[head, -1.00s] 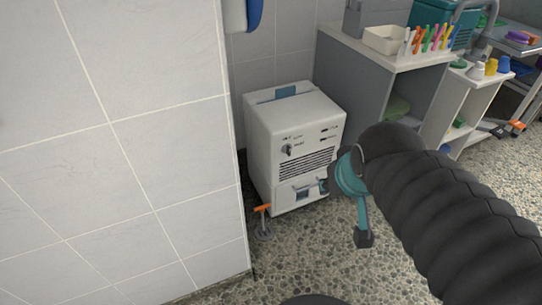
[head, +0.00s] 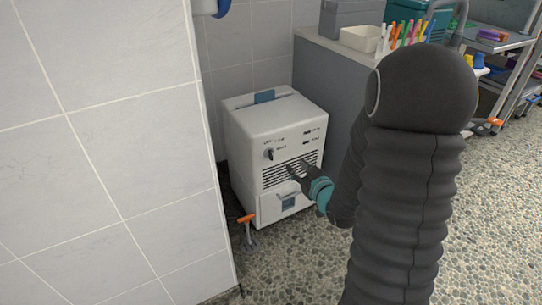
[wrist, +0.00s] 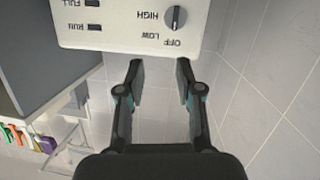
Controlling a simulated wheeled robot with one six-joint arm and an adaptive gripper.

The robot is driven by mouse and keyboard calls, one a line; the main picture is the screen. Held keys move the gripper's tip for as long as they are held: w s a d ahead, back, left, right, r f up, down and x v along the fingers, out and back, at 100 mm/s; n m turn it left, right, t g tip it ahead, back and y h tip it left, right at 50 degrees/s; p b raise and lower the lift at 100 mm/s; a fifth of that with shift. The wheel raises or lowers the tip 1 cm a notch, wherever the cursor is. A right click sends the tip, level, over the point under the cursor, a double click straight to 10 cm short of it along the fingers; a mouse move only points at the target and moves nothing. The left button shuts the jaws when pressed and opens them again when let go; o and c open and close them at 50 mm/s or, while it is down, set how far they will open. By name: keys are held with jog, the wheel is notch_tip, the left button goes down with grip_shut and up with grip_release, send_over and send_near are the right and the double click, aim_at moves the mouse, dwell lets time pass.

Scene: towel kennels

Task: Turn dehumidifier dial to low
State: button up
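The white dehumidifier (head: 276,125) stands on the floor in the corner, its front panel toward me. Its dark dial (head: 269,154) is at the panel's upper left. In the wrist view, which shows the panel upside down, the dial (wrist: 175,17) is near the top edge, with OFF, LOW and HIGH printed around it. Its grip lies roughly in line with OFF. My gripper (head: 297,171) is in front of the vent slots, right of and below the dial. In the wrist view my gripper (wrist: 160,70) is open and empty, apart from the dial.
A tiled wall (head: 110,140) stands close on the left. An orange-handled tool (head: 247,219) is on the floor by the dehumidifier. A grey cabinet (head: 330,85) with a white bin (head: 360,38) and pens stands to the right.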

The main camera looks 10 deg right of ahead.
aim_at(272, 154)
notch_tip(272, 154, down, 4)
jog(key=s+t+y+b, duration=0.1)
jog(key=t+y, duration=0.1)
jog(key=x, duration=0.9)
jog(key=a+x, duration=0.1)
jog(key=x, duration=0.3)
jog(key=shift+w+a+r, duration=0.1)
jog(key=shift+w, duration=0.15)
grip_shut()
